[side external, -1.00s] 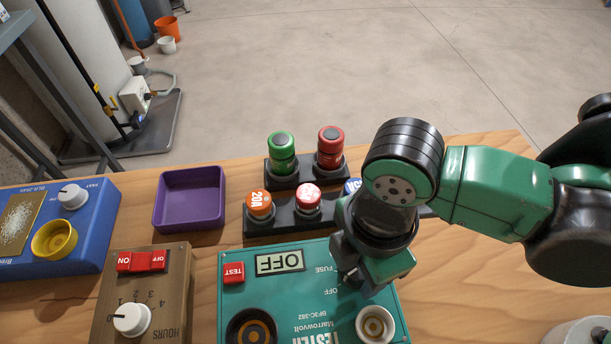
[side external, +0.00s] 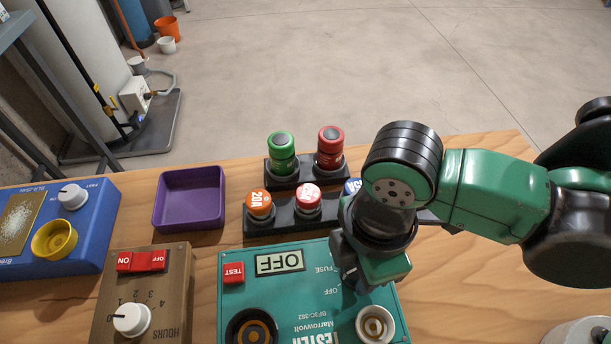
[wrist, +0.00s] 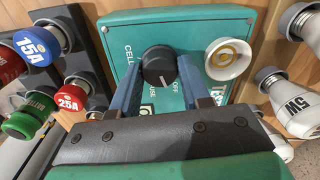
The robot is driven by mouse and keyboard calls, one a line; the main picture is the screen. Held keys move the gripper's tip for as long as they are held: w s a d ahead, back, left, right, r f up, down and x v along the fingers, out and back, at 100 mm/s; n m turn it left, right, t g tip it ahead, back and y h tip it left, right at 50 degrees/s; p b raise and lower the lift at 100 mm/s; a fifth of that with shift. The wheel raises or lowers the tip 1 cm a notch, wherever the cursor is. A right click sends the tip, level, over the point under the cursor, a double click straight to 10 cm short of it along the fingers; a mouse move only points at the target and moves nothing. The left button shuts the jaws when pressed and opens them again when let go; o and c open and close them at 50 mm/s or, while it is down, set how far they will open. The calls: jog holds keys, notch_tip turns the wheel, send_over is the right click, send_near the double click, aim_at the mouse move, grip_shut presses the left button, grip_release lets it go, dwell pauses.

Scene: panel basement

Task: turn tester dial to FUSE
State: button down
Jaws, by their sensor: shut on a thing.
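The green tester (side external: 290,283) lies on the bench, its display (side external: 279,262) reading OFF. My gripper (wrist: 160,80) is over the tester's right part in the side view, where it hides the dial. In the wrist view the black tester dial (wrist: 158,62) sits between my two fingers, which are shut on its sides. The dial's white pointer line points down toward the OFF and FUSE lettering; I cannot tell exactly which mark it meets.
A red TEST button (side external: 233,272) and a white socket (side external: 375,324) are on the tester. Fuses stand in black racks (side external: 283,226) behind it. A brown timer box (side external: 150,290), purple tray (side external: 189,198) and blue box (side external: 75,230) are to the left.

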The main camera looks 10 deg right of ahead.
jog(key=m, duration=0.4)
jog(key=shift+m, duration=1.6)
jog(key=c, duration=0.7)
grip_release()
jog(key=shift+r, duration=2.85)
jog(key=shift+m, duration=0.3)
